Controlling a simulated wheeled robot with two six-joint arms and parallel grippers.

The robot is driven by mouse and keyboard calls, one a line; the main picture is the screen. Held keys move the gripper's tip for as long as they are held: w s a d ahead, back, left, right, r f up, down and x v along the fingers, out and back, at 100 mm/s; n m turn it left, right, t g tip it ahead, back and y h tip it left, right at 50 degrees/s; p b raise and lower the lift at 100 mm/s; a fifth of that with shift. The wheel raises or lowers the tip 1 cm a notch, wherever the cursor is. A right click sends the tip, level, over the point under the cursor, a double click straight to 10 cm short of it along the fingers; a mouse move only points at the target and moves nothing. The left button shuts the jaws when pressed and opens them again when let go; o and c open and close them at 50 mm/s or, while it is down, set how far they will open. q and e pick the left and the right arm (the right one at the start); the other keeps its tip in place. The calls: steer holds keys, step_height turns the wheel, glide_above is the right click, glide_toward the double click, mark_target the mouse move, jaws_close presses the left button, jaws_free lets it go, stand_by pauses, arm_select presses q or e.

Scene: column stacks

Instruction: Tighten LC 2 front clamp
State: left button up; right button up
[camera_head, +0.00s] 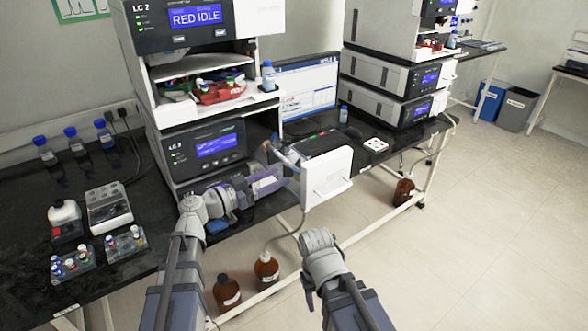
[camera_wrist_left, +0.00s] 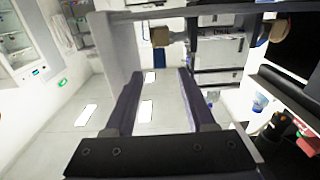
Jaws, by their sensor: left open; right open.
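My left gripper (camera_head: 283,170) is open in front of the lower unit, beside a white door-like panel (camera_head: 326,178). In the left wrist view its two dark jaws (camera_wrist_left: 158,98) are apart, with nothing between them. A tan, knob-like part (camera_wrist_left: 160,36) shows beyond the jaws near a grey bar. My right gripper (camera_head: 308,288) is low at the front, away from the bench, its jaws mostly hidden by my wrist.
A lower unit (camera_head: 203,148) sits beneath LC 2. A monitor (camera_head: 308,84) and another instrument stack (camera_head: 375,77) stand to the right. Blue-capped bottles (camera_head: 76,140) and vial racks (camera_head: 108,208) are on the left bench. Brown bottles (camera_head: 227,292) stand below.

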mark_target(293, 170)
arm_select(q)
steer(key=x, duration=0.6)
steer(key=shift+w+d, duration=0.15)
steer(key=shift+d, duration=0.05)
jaws_close()
stand_by(0.5)
